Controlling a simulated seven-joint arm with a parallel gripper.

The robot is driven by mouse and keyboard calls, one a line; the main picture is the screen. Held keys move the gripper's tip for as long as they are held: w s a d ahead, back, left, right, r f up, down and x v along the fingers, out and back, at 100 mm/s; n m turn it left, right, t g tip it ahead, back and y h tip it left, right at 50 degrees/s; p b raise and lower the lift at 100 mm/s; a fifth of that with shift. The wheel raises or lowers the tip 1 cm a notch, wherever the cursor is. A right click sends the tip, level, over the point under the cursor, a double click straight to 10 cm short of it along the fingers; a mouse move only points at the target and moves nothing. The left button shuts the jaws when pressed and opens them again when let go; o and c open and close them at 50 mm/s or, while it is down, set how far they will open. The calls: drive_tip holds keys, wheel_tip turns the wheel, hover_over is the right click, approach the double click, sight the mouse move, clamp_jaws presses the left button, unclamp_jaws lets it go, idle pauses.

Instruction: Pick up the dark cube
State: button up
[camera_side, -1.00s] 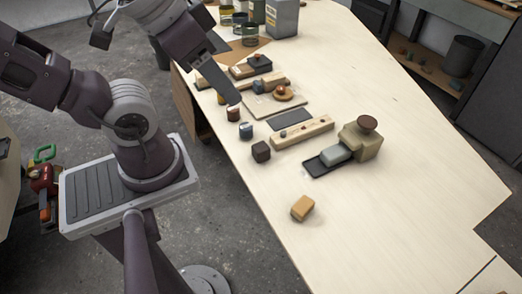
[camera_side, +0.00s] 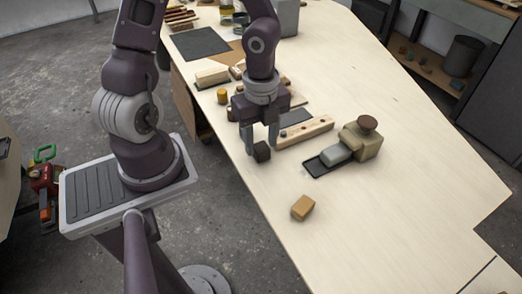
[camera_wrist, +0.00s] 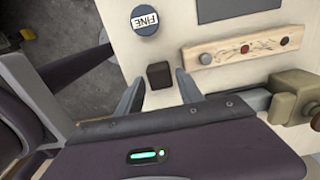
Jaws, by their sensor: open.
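The dark cube (camera_side: 262,152) sits on the plywood table near its left edge. My gripper (camera_side: 262,150) is open and points down at it, with its fingers around or just behind the cube in the side view. In the wrist view the dark cube (camera_wrist: 158,75) shows between the two fingertips (camera_wrist: 160,80), with a gap on each side, and nothing is held. I cannot tell exactly how high the fingertips are above the table.
A wooden bar with round pegs (camera_side: 304,132) lies right of the cube. A tan block device (camera_side: 362,140) with a dark tray (camera_side: 318,166) stands farther right. A tan block (camera_side: 303,208) lies nearer. In the wrist view, a round "FINE" piece (camera_wrist: 145,20) is close by.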

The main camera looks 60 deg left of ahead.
wheel_tip(320, 180, down, 2)
drive_tip(key=shift+f, duration=0.15)
clamp_jaws()
